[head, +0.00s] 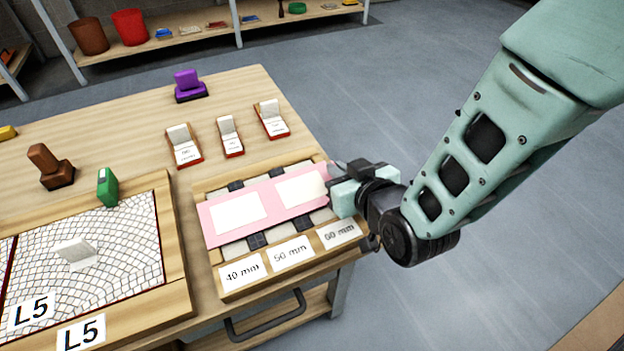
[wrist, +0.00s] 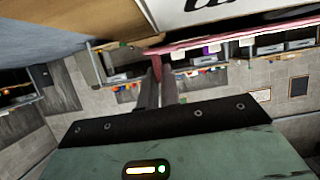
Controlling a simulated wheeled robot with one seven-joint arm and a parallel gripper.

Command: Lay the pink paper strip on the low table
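The pink paper strip (head: 265,203), with two white rectangles on it, lies across the top of a wooden tray (head: 203,253) on the workbench. My gripper (head: 332,183) is at the strip's right end, at the bench's right edge. In the wrist view its two fingers (wrist: 159,88) are close together, with a bit of the pink strip (wrist: 157,66) between their tips. The head view hides the tips partly. I cannot tell whether the strip touches the tray. No low table is clearly identifiable; a brown surface edge (head: 604,328) shows at the bottom right.
The tray has labels 40 mm, 50 mm and 60 mm. Left of it is a mosaic panel (head: 178,270) with a green block (head: 107,187). Card holders (head: 230,137) and a purple stamp-like object (head: 189,85) stand behind. Grey floor right of the bench is clear.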

